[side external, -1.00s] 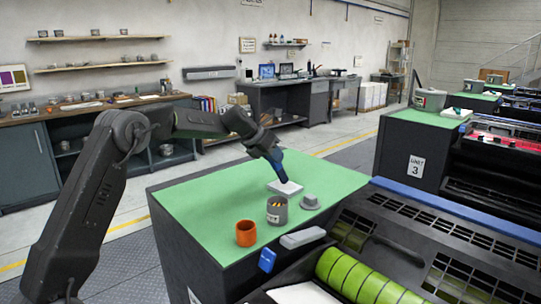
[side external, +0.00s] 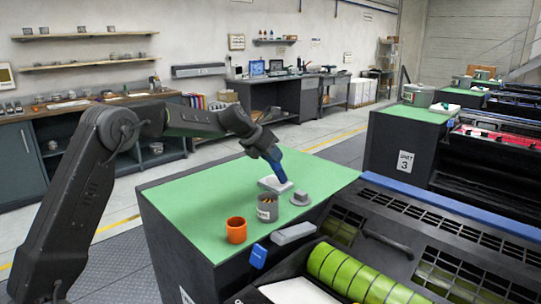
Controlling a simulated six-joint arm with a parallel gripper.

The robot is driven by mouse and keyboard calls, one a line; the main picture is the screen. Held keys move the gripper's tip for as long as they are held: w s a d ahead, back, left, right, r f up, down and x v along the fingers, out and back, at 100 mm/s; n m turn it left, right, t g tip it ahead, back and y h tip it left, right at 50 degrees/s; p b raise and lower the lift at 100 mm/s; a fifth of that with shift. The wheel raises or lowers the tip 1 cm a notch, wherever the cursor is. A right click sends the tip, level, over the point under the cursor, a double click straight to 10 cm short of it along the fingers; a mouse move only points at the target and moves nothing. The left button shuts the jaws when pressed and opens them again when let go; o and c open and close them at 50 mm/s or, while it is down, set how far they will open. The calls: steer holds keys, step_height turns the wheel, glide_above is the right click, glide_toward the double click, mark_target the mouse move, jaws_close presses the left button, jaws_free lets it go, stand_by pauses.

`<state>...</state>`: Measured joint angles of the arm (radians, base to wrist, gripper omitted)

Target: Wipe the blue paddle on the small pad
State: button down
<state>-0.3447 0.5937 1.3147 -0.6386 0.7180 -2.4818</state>
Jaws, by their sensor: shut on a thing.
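The blue paddle (side external: 278,172) is in my gripper (side external: 267,151), which is shut on its upper part. The paddle tilts, with its lower end down to the right, over the right part of the small white pad (side external: 266,186). I cannot tell whether its tip touches the pad. The pad lies on the green top (side external: 190,203) of the near cabinet.
A grey can (side external: 267,209) with something yellowish inside stands just in front of the pad. An orange cup (side external: 236,230) is nearer, and a grey lid-like piece (side external: 300,198) lies to the right. The green top's left side is clear.

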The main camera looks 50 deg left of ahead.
steer(key=shift+a, duration=3.15)
steer(key=shift+d, duration=3.25)
steer(key=shift+r, duration=3.05)
